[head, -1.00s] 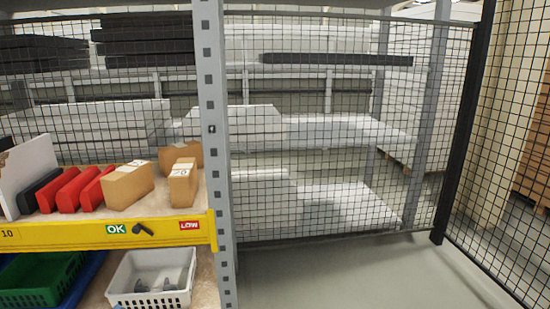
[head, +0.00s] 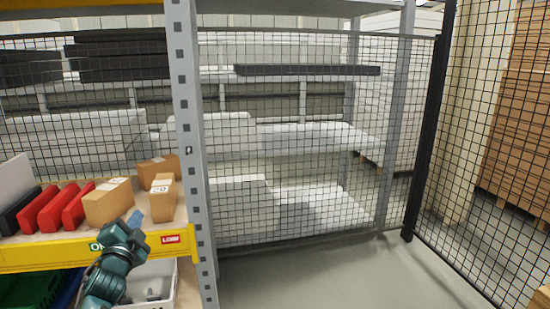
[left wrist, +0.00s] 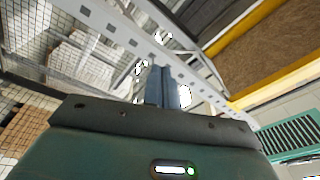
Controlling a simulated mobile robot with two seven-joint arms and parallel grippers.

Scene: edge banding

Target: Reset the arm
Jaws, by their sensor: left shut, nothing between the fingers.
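My left arm comes into the lower left of the head view, in front of the yellow shelf edge. Its gripper (head: 134,218) points up and is shut and empty, just in front of the shelf and below the cardboard boxes. In the left wrist view the shut fingers (left wrist: 167,88) show in the middle, with nothing between them. They appear against the grey rack upright (left wrist: 120,35). My right gripper is not in view.
The shelf with the yellow beam (head: 40,255) holds red bins (head: 60,208) and cardboard boxes (head: 108,201). A grey perforated upright (head: 190,150) stands right of it. A black mesh fence (head: 300,150) closes off white racks behind. The floor (head: 340,275) at right is clear.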

